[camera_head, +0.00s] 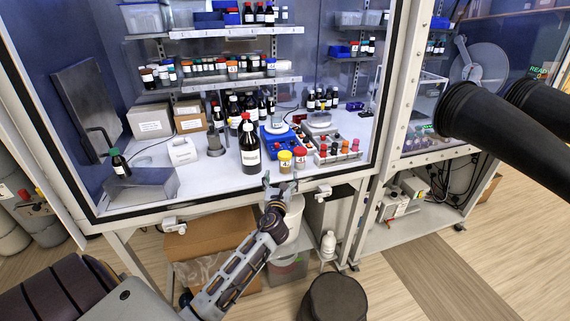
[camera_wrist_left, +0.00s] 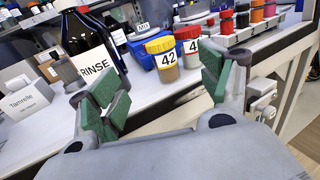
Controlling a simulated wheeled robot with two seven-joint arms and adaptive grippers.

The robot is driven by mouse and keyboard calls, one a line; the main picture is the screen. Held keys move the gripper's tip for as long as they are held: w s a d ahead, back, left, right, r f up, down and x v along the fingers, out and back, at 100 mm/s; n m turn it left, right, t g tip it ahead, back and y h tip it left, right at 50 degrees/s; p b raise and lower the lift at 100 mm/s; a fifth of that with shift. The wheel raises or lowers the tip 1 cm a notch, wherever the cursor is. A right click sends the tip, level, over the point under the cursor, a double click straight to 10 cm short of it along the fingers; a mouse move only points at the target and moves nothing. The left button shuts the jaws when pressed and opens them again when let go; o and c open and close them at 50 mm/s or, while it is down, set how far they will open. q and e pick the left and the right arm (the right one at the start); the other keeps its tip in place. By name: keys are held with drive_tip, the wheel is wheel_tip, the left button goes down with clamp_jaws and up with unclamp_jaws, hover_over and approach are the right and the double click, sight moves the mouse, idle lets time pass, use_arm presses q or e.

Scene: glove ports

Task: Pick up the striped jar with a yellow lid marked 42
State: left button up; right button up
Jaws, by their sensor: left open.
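The jar with a yellow lid marked 42 (camera_wrist_left: 165,62) stands upright on the white worktop; it also shows in the head view (camera_head: 285,162). Its body looks tan; I cannot make out stripes clearly. My left gripper (camera_wrist_left: 160,88) is open and empty, its green-padded fingers pointing at the jar from the front, with the jar framed between them but apart from them. In the head view, the left gripper (camera_head: 279,187) is at the worktop's front edge, just in front of the jar. My right gripper is not in view.
A tall RINSE bottle (camera_head: 249,148) stands to the left. A rack of small bottles (camera_head: 338,152) is to the right, a blue device (camera_head: 277,140) behind. The cabinet's front frame runs below.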

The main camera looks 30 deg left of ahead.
sight(284, 158)
use_arm(q)
drive_tip(key=shift+x, duration=4.25)
drive_tip(key=shift+w, duration=0.1)
drive_tip(key=shift+r+p+x, duration=0.15)
drive_tip(key=shift+p+x, duration=0.1)
drive_tip(key=shift+x, duration=0.5)
drive_tip(key=shift+r+p+x, duration=0.1)
drive_tip(key=shift+p+x, duration=0.15)
drive_tip(key=shift+x, duration=1.55)
drive_tip(key=c, duration=1.1)
